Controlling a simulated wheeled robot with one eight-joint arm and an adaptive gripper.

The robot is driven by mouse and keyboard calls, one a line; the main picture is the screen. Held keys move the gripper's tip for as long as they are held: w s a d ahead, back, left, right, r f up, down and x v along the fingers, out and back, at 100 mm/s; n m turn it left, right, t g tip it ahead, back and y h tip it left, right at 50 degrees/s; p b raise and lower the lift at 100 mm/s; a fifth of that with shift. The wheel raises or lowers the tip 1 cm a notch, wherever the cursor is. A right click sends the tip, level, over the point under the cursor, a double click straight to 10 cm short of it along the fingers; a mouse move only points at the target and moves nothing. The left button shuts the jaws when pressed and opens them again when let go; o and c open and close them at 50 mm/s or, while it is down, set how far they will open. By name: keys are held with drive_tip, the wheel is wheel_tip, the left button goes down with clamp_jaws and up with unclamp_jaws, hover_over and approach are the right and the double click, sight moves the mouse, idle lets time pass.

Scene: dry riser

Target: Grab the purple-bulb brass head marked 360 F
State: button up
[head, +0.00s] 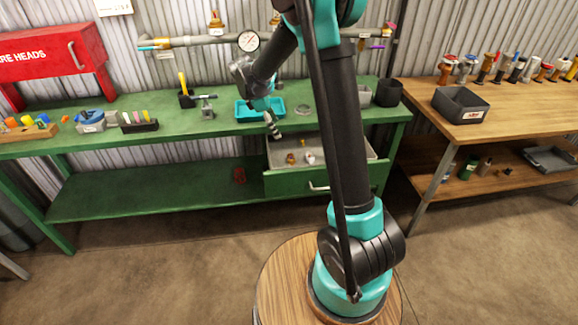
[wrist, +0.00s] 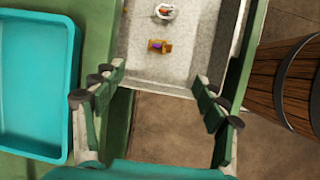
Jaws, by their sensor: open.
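A brass head with a purple bulb (wrist: 159,46) lies on its side in the open drawer, near the drawer's front wall in the wrist view. Its 360 F marking is too small to read. A small brass piece (head: 290,158) shows in the drawer in the head view. My gripper (wrist: 160,78) is open and empty, its fingers spread to the left and right below the brass head in the picture. In the head view my gripper (head: 274,131) hangs over the back of the drawer (head: 350,149), apart from the heads.
A white or chrome head (wrist: 166,11) lies beside the brass one. A teal tray (wrist: 70,80) stands on the green bench, left of the drawer. A wooden barrel-like object (wrist: 285,85) is at right. The drawer walls surround the heads.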

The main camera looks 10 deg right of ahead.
sight(291, 155)
drive_tip(key=x, duration=1.7)
drive_tip(key=shift+s+a+f, duration=0.1)
drive_tip(key=shift+a+f, duration=0.1)
drive_tip(key=shift+f, duration=0.1)
drive_tip(key=c, duration=1.4)
